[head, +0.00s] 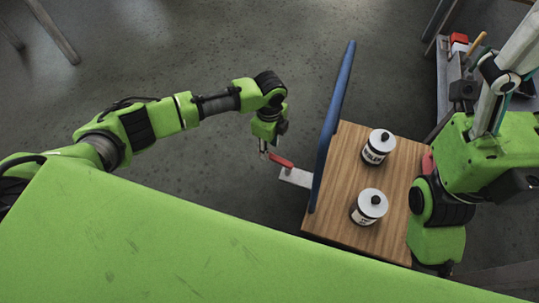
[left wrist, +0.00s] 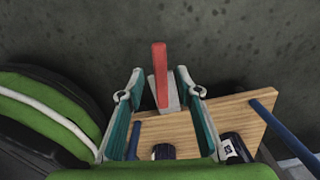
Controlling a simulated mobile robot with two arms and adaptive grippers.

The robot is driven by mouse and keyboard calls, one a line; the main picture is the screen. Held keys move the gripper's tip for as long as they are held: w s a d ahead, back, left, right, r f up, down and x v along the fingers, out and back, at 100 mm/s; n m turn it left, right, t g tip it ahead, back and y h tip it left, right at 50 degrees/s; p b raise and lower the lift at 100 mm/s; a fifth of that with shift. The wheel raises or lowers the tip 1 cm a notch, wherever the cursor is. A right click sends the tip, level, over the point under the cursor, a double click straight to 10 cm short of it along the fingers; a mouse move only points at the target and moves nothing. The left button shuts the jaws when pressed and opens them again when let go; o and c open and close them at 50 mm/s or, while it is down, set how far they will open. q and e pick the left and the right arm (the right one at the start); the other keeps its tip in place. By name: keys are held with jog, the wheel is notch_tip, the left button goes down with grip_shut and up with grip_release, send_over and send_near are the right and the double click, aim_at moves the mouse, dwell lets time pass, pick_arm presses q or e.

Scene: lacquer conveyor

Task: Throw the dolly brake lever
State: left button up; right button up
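The red brake lever (head: 281,160) sits on a grey metal bracket (head: 296,177) at the left side of the wooden dolly (head: 378,212). In the left wrist view the lever (left wrist: 160,75) stands between the two fingers of my left gripper (left wrist: 161,88), a little beyond their tips. The fingers are spread apart and hold nothing. In the head view my left gripper (head: 266,150) points down just left of the lever; whether it touches the lever I cannot tell.
Two white-and-black canisters (head: 379,147) (head: 371,206) stand on the dolly deck. A blue rail (head: 335,115) runs along its left side. A grey cart with tools (head: 462,70) is at the upper right. The floor left of the dolly is clear.

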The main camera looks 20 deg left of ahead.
aim_at(276, 162)
pick_arm(q)
jog(key=shift+f+b, duration=0.55)
jog(key=shift+f, duration=1.1)
grip_shut()
jog(key=shift+r, duration=0.1)
